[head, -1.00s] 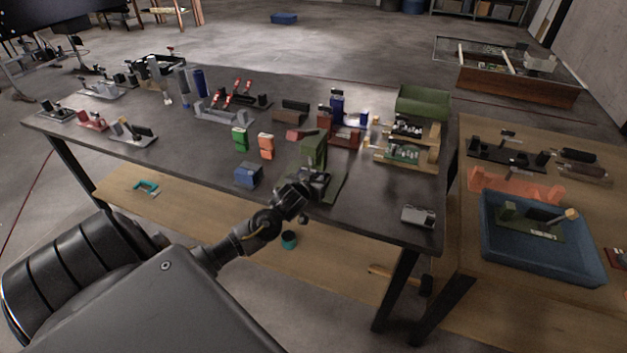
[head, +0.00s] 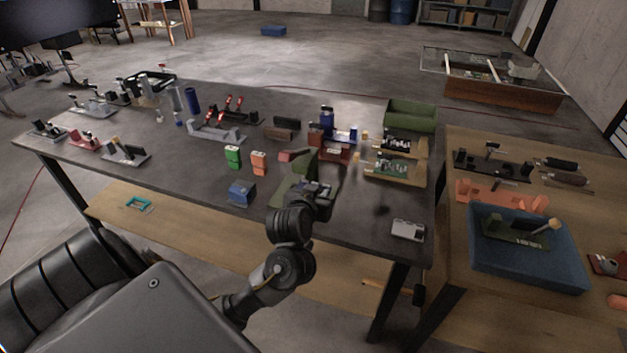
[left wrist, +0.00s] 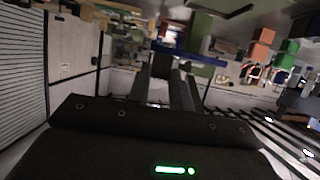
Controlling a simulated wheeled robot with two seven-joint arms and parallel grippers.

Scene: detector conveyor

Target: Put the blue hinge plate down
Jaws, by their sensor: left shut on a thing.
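My left gripper (head: 322,190) is over the front part of the dark table, just right of a green bracket. In the left wrist view its fingers (left wrist: 168,68) are closed on a long blue bar (left wrist: 205,59), which I take to be the blue hinge plate. The plate lies crosswise at the fingertips, and its middle is partly hidden by them. In the head view the plate is hidden behind the gripper, so I cannot tell whether it touches the table. My right gripper is in neither view.
The green bracket (head: 301,163) stands close to the gripper. A blue block (head: 241,193), green box (head: 233,157) and orange box (head: 258,162) stand to its left. A grey part (head: 407,230) lies near the right corner. The tabletop between is mostly clear. A blue tray (head: 490,258) sits on the right-hand table.

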